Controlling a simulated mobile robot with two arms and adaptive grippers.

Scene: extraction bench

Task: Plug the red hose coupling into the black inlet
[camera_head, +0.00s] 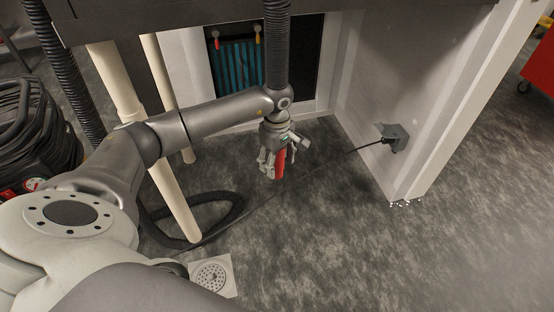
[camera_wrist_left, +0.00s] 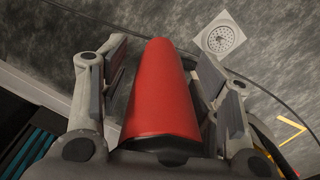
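My left gripper (camera_head: 275,158) hangs low over the floor in front of the bench, fingers pointing down. The red hose coupling (camera_head: 281,165) is between its fingers. In the left wrist view my left gripper (camera_wrist_left: 163,85) has a finger on each side of the red hose coupling (camera_wrist_left: 163,90), with a narrow gap showing on both sides. The black corrugated hose (camera_head: 277,40) runs down behind my arm; where it meets the coupling is hidden. I cannot pick out the black inlet for certain. My right gripper is not in view.
A dark box (camera_head: 395,137) on the white side panel (camera_head: 400,90) has a black cable running across the floor. Pale legs (camera_head: 172,195) and a loop of dark hose (camera_head: 215,205) stand left. A floor drain (camera_head: 211,275) is nearer. The right floor is clear.

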